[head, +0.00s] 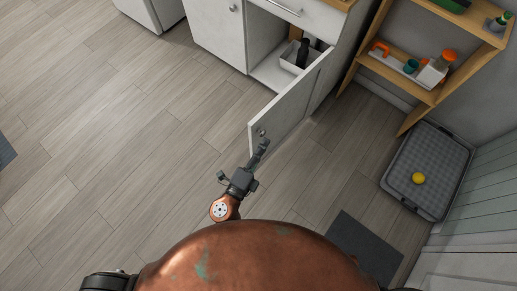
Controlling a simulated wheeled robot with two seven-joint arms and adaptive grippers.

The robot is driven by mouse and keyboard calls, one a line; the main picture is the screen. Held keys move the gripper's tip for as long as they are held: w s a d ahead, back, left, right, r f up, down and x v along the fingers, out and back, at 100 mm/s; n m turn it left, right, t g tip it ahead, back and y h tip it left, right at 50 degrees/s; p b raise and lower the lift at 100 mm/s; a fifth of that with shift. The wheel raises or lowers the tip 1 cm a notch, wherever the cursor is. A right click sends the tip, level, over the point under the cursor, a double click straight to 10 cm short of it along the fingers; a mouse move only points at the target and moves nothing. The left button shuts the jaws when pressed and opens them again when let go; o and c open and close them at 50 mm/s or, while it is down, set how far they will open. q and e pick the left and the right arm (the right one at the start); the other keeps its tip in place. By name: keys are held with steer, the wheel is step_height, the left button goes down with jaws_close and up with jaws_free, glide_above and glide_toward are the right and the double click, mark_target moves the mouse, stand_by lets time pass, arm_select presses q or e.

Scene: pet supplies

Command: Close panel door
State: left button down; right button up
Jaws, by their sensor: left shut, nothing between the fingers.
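The panel door (290,110) is a light grey cabinet door. It stands swung open, out from the white cabinet (222,32), with a small round knob (262,132) near its free edge. The open compartment behind it shows a light container (290,63) with dark items in it. My left gripper (264,146) is shut and empty. Its fingertips are at the door's free edge, close to the knob; I cannot tell whether they touch. My right gripper is out of view.
A wooden shelf (427,96) with bottles and small items stands at the right. A grey tray (402,160) holding a yellow ball (418,178) lies on the floor there. A dark mat (362,245) lies near my base.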

mark_target(262, 131)
arm_select(q)
steer(key=w, duration=0.7)
steer(key=shift+a+p, duration=0.2)
steer(key=shift+p, duration=0.2)
steer(key=shift+w+a+f, duration=0.1)
steer(key=shift+w+a, duration=0.05)
steer(key=shift+a, duration=0.1)
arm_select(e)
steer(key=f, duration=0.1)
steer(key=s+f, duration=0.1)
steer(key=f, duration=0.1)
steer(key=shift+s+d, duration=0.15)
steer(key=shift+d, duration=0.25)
